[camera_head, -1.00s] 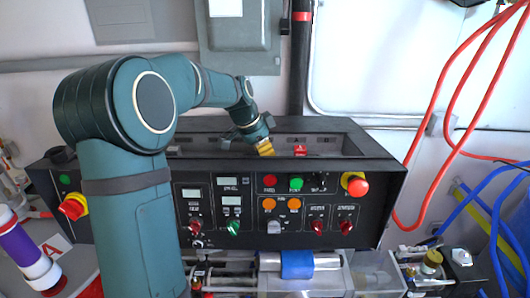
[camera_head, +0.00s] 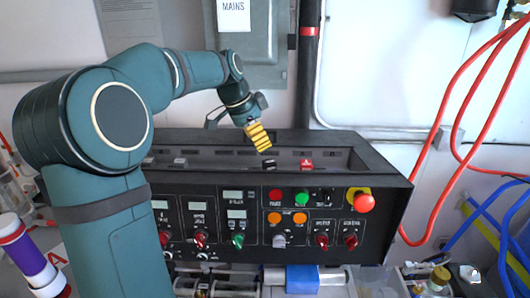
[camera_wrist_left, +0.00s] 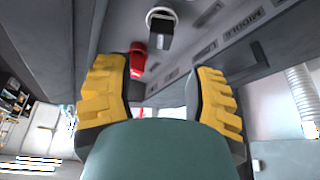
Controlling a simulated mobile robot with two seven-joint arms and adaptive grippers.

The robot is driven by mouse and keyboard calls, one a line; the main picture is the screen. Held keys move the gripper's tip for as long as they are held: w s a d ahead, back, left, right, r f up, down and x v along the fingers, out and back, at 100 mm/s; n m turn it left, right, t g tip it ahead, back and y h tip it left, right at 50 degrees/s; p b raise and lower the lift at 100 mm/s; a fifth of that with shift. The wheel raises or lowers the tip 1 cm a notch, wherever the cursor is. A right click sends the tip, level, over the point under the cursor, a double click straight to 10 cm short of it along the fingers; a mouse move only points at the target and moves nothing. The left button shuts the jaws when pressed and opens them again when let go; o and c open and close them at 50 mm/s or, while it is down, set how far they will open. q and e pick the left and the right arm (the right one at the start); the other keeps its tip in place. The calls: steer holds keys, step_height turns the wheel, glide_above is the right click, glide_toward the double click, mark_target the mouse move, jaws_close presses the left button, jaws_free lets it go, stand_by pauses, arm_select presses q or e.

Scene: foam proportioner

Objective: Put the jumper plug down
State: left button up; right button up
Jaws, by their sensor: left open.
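A small red plug-like piece (camera_head: 306,164) sits in the recessed shelf along the top of the black console. It also shows in the left wrist view (camera_wrist_left: 138,62), beside a black piece with a pale round base (camera_wrist_left: 160,28). A black piece (camera_head: 181,162) sits farther left in the recess. I cannot tell for certain which piece is the jumper plug. My left gripper (camera_head: 259,138) has yellow ridged fingers and is above the recess, left of the red piece. In the left wrist view its fingers (camera_wrist_left: 165,95) are apart with nothing visible held between them. My right gripper is out of view.
The console front (camera_head: 270,220) carries knobs, buttons and small displays, with a red mushroom button (camera_head: 364,203) at right. A grey MAINS box (camera_head: 248,45) is on the wall behind. Red hoses (camera_head: 455,150) hang at the right. A purple and white bottle (camera_head: 25,255) stands at lower left.

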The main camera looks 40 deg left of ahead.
arm_select(q)
steer(key=shift+v, duration=1.15)
